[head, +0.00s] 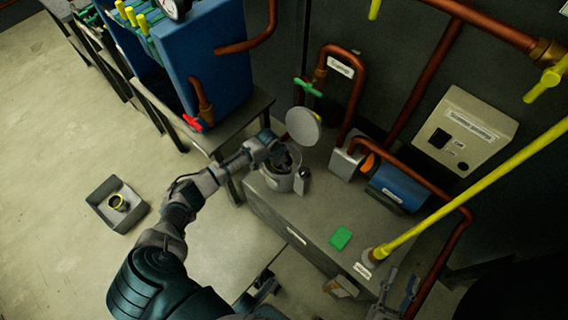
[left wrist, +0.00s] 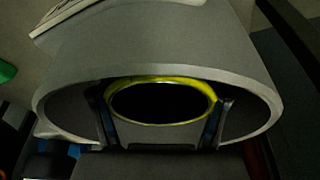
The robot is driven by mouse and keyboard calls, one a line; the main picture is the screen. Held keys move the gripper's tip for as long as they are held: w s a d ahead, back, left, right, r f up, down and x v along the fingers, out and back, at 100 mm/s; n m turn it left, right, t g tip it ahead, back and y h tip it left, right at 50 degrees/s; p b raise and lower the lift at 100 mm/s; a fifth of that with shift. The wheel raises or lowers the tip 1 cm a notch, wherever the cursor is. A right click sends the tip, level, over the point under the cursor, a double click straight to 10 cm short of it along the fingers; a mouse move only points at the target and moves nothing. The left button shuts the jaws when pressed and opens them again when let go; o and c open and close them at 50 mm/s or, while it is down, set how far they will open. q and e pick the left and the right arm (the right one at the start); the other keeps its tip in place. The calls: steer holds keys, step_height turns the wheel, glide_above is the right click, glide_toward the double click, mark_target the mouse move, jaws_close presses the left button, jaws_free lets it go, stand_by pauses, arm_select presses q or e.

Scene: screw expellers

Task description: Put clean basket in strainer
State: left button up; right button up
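The strainer (head: 281,180) is a grey round pot on the bench, its round lid (head: 303,126) swung up behind it. My left gripper (head: 274,158) is at the strainer's mouth. In the left wrist view, the strainer's grey rim (left wrist: 160,66) surrounds a basket with a yellow rim (left wrist: 163,81). The left gripper's fingers (left wrist: 162,112) are spread on either side of this basket; contact is unclear. Whether either basket is clean is unclear. My right gripper (head: 396,292) is open and empty at lower right.
The grey tray (head: 103,211) stands on open floor at left. A blue machine (head: 205,55) stands behind the left arm. The grey bench (head: 300,222) carries a green block (head: 340,238) and a blue motor (head: 398,188). Copper pipes and a slanting yellow pole (head: 470,186) cross the right side.

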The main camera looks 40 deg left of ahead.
arm_select(q)
steer(key=shift+o, duration=0.8)
steer(key=shift+f, duration=0.1)
arm_select(e)
steer(key=shift+w+a+f, duration=0.1)
steer(key=shift+w+a, duration=0.05)
arm_select(q)
steer(key=shift+r, duration=0.6)
steer(key=p+v, duration=0.4)
steer(key=v, duration=0.7)
steer(key=shift+p, duration=0.4)
arm_select(e)
step_height(320, 180, down, 11)
steer(key=s+d+g+h, duration=0.2)
steer(key=g, duration=0.7)
steer(key=shift+n, duration=0.3)
steer(key=shift+w, duration=0.1)
